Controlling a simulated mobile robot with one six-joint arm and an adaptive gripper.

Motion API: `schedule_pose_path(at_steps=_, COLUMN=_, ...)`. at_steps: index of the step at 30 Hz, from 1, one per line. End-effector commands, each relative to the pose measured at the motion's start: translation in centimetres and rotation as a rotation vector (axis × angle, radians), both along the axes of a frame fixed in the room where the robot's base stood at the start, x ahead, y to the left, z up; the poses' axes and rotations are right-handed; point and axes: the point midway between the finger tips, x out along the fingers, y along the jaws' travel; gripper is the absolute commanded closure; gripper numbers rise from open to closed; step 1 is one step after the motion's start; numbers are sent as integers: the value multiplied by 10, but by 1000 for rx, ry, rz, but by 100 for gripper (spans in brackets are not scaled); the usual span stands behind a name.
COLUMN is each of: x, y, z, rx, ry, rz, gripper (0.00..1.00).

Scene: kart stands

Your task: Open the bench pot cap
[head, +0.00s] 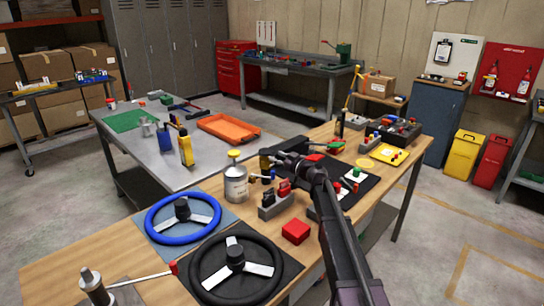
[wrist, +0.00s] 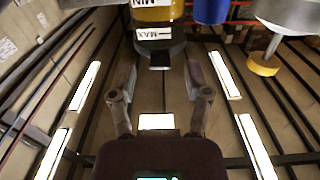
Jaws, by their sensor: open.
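The bench pot (head: 236,185) is a silver can with a pale label, upright on the wooden bench. Its yellow cap (head: 234,154) sits on top. The wrist view appears upside down; there a grey can, seemingly the pot (wrist: 290,14), is at the upper right, with a yellow cap (wrist: 262,67) at the end of a thin neck. My gripper (head: 270,160) is just right of the pot in the head view, apart from the cap. In the wrist view my gripper (wrist: 160,70) has its fingers spread, with nothing between them.
A MIN/MAX-marked bottle (wrist: 155,15) with a dark cap is ahead of the fingers, beside a blue object (wrist: 211,10). Blue (head: 183,218) and black (head: 237,268) steering wheels lie in front of the pot. A red block (head: 296,231) lies near my arm.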

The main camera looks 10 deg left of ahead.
Motion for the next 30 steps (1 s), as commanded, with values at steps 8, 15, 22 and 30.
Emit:
schedule_pose_path(at_steps=8, x=14, y=17, z=0, rx=0, ry=0, rz=0, gripper=37)
schedule_pose_path(at_steps=15, x=14, y=18, z=0, rx=0, ry=0, rz=0, gripper=37)
schedule_pose_path(at_steps=22, x=13, y=19, z=0, rx=0, ry=0, rz=1, gripper=79)
schedule_pose_path(at_steps=30, x=14, y=20, z=0, rx=0, ry=0, rz=2, gripper=100)
